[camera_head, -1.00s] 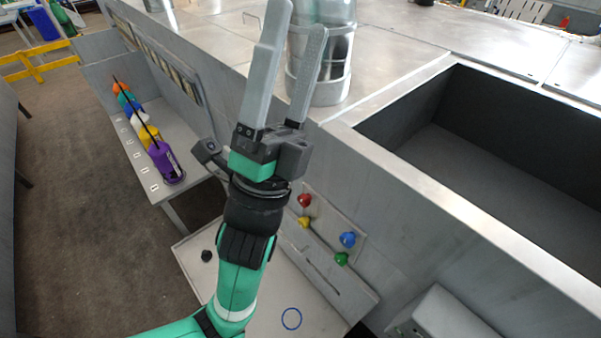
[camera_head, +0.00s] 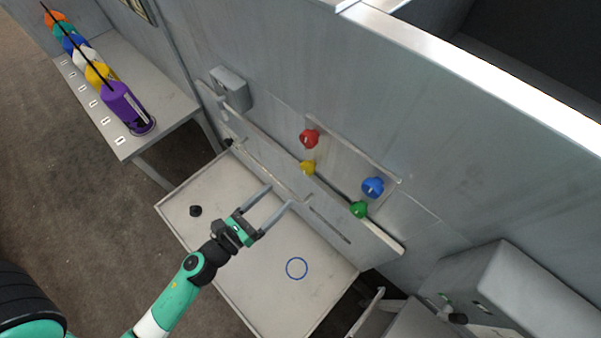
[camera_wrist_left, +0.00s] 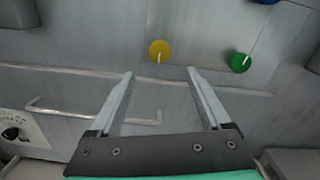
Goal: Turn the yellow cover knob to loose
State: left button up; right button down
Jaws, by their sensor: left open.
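The yellow cover knob (camera_head: 307,167) is on the grey front panel, below the red knob (camera_head: 309,138). In the left wrist view the yellow knob (camera_wrist_left: 159,50) is a round disc with a pale pointer mark pointing down. My left gripper (camera_head: 281,195) is open and empty, below and left of the yellow knob, over the low tray. In the left wrist view my left gripper's fingertips (camera_wrist_left: 160,73) lie apart, with the knob beyond them and between them. The fingers do not touch it. My right gripper is not in view.
A blue knob (camera_head: 373,187) and a green knob (camera_head: 359,209) sit right of the yellow one. A handle bar (camera_wrist_left: 90,115) shows below the knobs in the wrist view. The low tray (camera_head: 250,290) carries a blue ring and a black knob. Colored containers stand on a left bench.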

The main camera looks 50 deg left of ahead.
aim_at(305, 171)
pick_arm(q)
jog(key=w, duration=0.6)
jog(key=w+a+p, duration=0.1)
jog(key=w, duration=0.3)
jog(key=shift+r, duration=0.1)
grip_shut()
